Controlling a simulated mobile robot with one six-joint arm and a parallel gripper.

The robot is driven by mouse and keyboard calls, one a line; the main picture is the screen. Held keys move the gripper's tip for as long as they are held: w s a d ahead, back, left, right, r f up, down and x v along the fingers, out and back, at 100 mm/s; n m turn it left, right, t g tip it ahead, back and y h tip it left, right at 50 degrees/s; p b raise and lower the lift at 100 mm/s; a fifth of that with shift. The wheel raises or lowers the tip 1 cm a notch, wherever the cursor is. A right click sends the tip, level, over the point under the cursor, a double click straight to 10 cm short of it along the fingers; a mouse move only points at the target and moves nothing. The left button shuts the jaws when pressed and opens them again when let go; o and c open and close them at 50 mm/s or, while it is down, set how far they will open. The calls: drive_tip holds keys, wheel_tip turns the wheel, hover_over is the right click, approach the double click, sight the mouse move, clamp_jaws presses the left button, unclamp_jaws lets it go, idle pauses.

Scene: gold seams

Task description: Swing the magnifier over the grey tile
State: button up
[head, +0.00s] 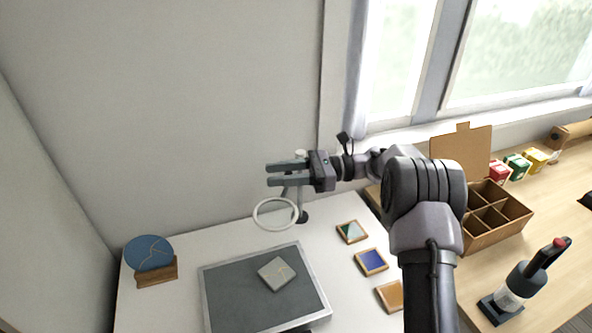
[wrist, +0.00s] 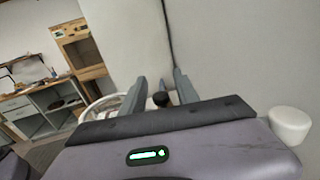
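The magnifier (head: 257,214) is a white ring on a dark stand (head: 303,214) at the back of the white table, left of the stand and beyond the tray. The grey tile (head: 273,280), with gold seams, lies on the dark tray, nearer than the ring. My gripper (head: 268,175) is above the ring, fingers pointing left and apart. In the wrist view, a dark round knob (wrist: 161,99) shows between the fingers of my gripper (wrist: 160,88); I cannot tell whether they touch it. Part of the white ring (wrist: 90,108) shows left of them.
A grey-framed dark tray (head: 225,290) fills the table's front. A blue disc (head: 148,252) stands in a wooden block at left. Small framed tiles (head: 371,262) lie at right. A divided cardboard box (head: 500,235) stands on the wooden bench. A wall is close behind my gripper.

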drive_tip(key=w+d+p, duration=0.1)
drive_tip(key=d+p, duration=0.2)
drive_tip(key=d, duration=1.3)
drive_tip(key=shift+w+d, duration=0.15)
drive_tip(key=shift+d, duration=0.25)
drive_tip(key=s+a+r+n+h, duration=0.6)
drive_tip(key=s+a+r+h, duration=0.25)
drive_tip(key=s+r, duration=0.3)
drive_tip(key=s+d+f+n+t+h, duration=0.1)
drive_tip(key=s+f+n+t+h, duration=0.1)
drive_tip(key=s, duration=0.9)
drive_tip(key=s+f+n+t+h, duration=0.3)
drive_tip(key=s+n+t+h, duration=0.1)
drive_tip(key=s, duration=0.7)
drive_tip(key=shift+s+d+n+t+h, duration=0.4)
drive_tip(key=shift+t+h, duration=0.1)
drive_tip(key=shift+h, duration=0.25)
